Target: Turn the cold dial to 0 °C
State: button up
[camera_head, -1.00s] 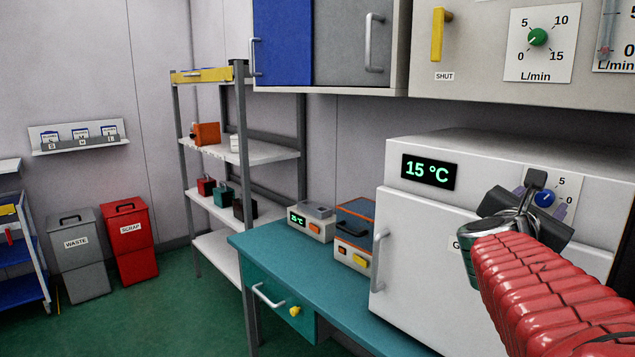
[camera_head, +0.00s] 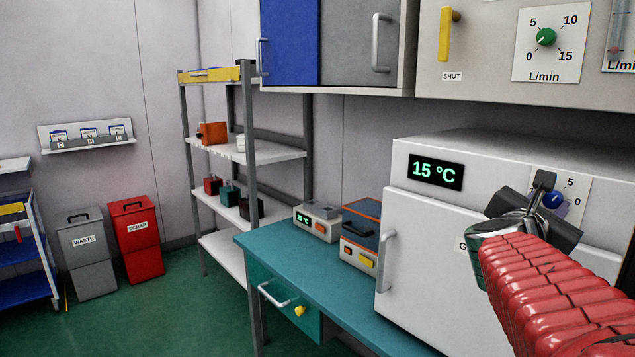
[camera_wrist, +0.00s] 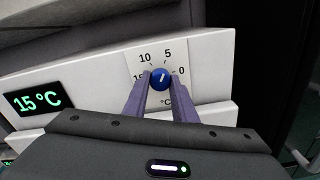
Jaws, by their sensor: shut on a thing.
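The cold dial is a blue knob (camera_wrist: 161,78) with a white pointer line, on a white plate marked 0, 5, 10, 15 and °C. Its pointer tilts up and right, roughly toward the 5, in the wrist view. My gripper (camera_wrist: 160,83) has its two purple fingers on either side of the knob, shut on it. In the head view the knob (camera_head: 553,201) is partly hidden behind my gripper. The black display (camera_head: 436,172) on the white cabinet reads 15 °C in green; it also shows in the wrist view (camera_wrist: 34,99).
The white cabinet (camera_head: 430,235) has a door handle (camera_head: 386,262) at its left. It stands on a teal bench (camera_head: 300,252) beside two small devices. A panel above holds a green dial (camera_head: 546,37) and a yellow lever (camera_head: 445,34). Open green floor lies at the left.

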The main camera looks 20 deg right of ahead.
jog(key=m, duration=0.6)
jog(key=shift+w+a, duration=0.1)
jog(key=m, duration=0.5)
jog(key=shift+f+m, duration=0.1)
jog(key=shift+m, duration=0.3)
dwell(0.4)
jog(key=o, duration=1)
jog(key=shift+o, duration=0.2)
jog(key=shift+a, duration=0.1)
jog(key=shift+s+a, duration=0.3)
jog(key=shift+a, duration=0.25)
jog(key=v, duration=1.2)
jog(key=shift+a, duration=0.15)
